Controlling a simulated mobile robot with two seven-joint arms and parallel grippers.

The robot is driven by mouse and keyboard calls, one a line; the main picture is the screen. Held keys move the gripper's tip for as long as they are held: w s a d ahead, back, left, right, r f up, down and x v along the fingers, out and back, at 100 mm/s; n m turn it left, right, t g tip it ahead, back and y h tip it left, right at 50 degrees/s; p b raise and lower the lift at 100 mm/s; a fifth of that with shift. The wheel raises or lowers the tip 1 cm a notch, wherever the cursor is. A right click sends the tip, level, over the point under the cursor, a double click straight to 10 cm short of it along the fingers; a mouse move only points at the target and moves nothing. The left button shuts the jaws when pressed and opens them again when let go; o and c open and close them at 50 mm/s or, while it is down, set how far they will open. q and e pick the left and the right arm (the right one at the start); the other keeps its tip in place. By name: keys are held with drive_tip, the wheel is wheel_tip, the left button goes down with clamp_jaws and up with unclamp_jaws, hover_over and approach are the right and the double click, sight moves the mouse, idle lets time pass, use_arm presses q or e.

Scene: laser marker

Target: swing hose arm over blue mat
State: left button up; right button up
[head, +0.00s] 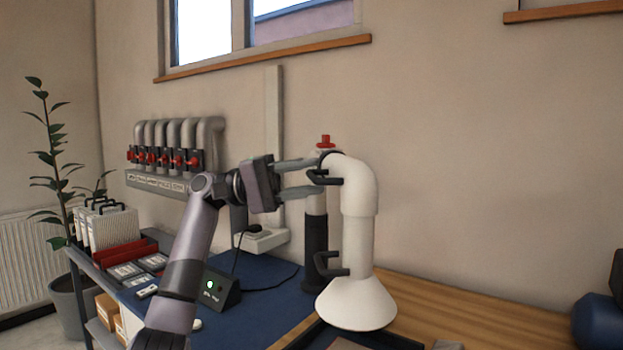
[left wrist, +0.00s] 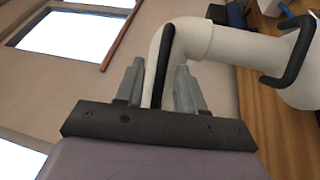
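The white hose arm (head: 359,230) bends down from a post and ends in a wide white hood (head: 356,304). It has an upper black handle (head: 326,181) near the bend and a lower black handle (head: 329,270). My left gripper (head: 321,174) is at the upper handle. In the left wrist view its fingers (left wrist: 158,85) stand on either side of the black handle bar (left wrist: 161,62), with gaps showing, so it looks open around it. The blue mat (head: 265,290) covers the bench to the left of the hood. My right gripper is not in view.
A black control box (head: 222,290) with a green light sits on the mat. Red holders (head: 125,251) and small cards are at the left. A dark-edged tray (head: 375,341) lies under the hood. Bare wooden bench (head: 455,315) extends right, toward a dark blue object (head: 598,322).

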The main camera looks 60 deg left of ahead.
use_arm(q)
drive_tip(key=v, duration=0.6)
drive_tip(key=shift+b, duration=0.4)
drive_tip(key=shift+d+f, duration=0.1)
drive_tip(key=shift+d, duration=0.05)
